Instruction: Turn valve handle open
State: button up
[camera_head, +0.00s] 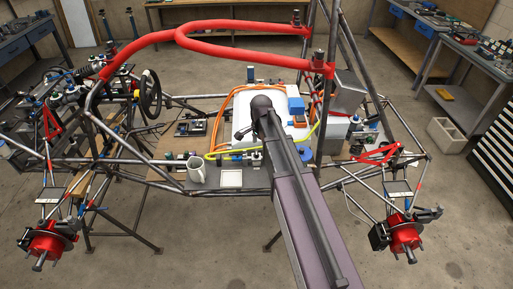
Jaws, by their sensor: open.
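My arm reaches up from the bottom, over the middle of the tube chassis (183,188). Its dark rounded end is above a white tank-like box (243,103). A small dark part, which looks like my gripper (241,134), shows at the lower left of this end, over the box. Its fingers are too small and dark to make out, and nothing is seen held in it. I cannot pick out the valve handle for certain. Small blue parts (236,154) sit by the yellow-green hose (306,139) near the box, and my arm hides part of this area.
A mug (196,170) and a white square (231,178) are on the chassis's front board. Red padded bars (232,27) arch behind my arm. An upright tube (324,110) stands right of it. Orange hoses (222,125) run beside the box. Benches line the walls.

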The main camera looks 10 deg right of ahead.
aim_at(256, 151)
jog(key=w+r+m+p, duration=0.2)
jog(key=w+r+m, duration=0.1)
jog(key=w+m, duration=0.3)
jog(key=shift+w, duration=1.2)
jog(key=shift+f, duration=0.1)
notch_tip(256, 151, down, 14)
jog(key=b, duration=1.3)
jog(key=shift+r, duration=0.2)
jog(key=shift+c, duration=0.2)
jog(key=c, duration=1.1)
